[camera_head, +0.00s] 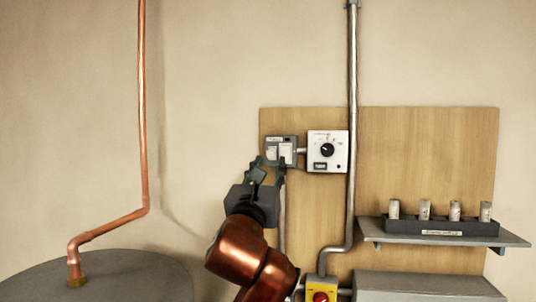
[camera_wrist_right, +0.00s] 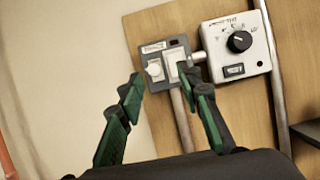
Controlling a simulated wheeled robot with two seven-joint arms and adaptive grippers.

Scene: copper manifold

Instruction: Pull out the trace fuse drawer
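A small grey box (camera_head: 272,142) with a label is mounted on the wooden board, and it also shows in the right wrist view (camera_wrist_right: 152,58). A white block (camera_wrist_right: 175,57), seemingly the fuse drawer, sits in its right half, with a small pale round part (camera_wrist_right: 153,69) to its left. My right gripper (camera_head: 269,166) is open and empty, just below and in front of the box. In the wrist view its green fingers (camera_wrist_right: 162,83) are spread, the right fingertip overlapping the white block's lower edge. Contact cannot be told. My left gripper is not in view.
A white dial box (camera_head: 317,162) joins the grey box's right side by a short pipe. A vertical conduit (camera_head: 352,90) runs beside it. A shelf (camera_head: 510,239) with white cylinders in a dark rack, and a yellow switch box (camera_head: 321,287), are at lower right.

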